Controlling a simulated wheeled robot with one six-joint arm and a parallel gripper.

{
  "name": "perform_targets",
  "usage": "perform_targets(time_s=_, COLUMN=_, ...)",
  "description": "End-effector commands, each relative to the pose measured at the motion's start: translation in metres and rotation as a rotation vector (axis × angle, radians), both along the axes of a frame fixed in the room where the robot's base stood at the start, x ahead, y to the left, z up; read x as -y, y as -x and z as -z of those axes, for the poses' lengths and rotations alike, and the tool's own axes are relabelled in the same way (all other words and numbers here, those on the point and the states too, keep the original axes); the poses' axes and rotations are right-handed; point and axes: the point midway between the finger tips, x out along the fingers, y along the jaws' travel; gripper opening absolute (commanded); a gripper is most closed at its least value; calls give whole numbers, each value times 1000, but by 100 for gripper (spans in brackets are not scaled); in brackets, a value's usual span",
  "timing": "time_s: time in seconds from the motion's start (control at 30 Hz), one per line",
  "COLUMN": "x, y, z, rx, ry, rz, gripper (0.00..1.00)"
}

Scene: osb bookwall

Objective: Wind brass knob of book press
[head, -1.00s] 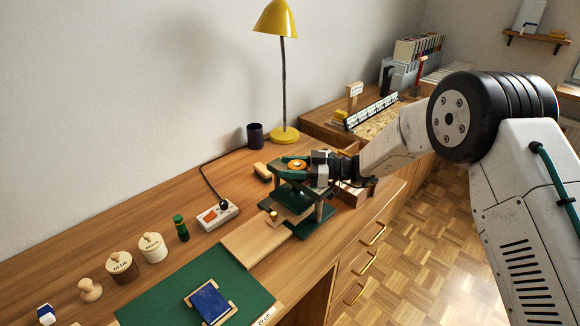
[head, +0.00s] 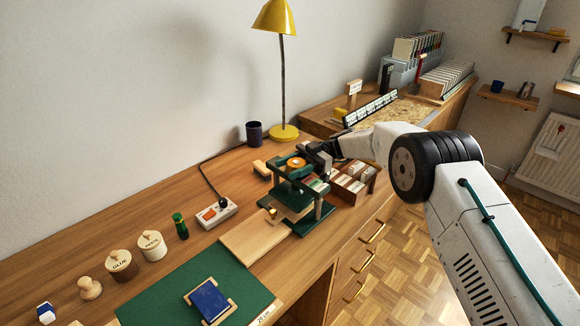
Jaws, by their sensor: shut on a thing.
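The green book press (head: 318,206) stands on the wooden bench near its front edge. Its round brass knob (head: 297,162) sits on top of the press. My gripper (head: 292,164) reaches in from the right, level with the knob, and is shut on it with a finger on either side. The fingers and my wrist hide part of the knob and the press top. A pale wooden board (head: 256,236) lies in front of the press.
A wooden box with compartments (head: 343,192) stands right behind the press. A power strip (head: 216,212), a yellow lamp (head: 284,133) and a dark cup (head: 254,133) are to the left and back. A blue book (head: 209,302) lies on the green mat (head: 158,300).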

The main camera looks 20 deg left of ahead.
Motion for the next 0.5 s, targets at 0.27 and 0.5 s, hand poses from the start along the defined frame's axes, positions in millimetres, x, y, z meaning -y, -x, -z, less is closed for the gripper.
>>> perform_targets(time_s=0.27, x=1, y=-1, z=-1, rx=5, ry=-2, rz=-47, gripper=28)
perform_targets(time_s=0.5, x=1, y=0, z=-2, rx=4, ry=-1, rz=-51, gripper=28)
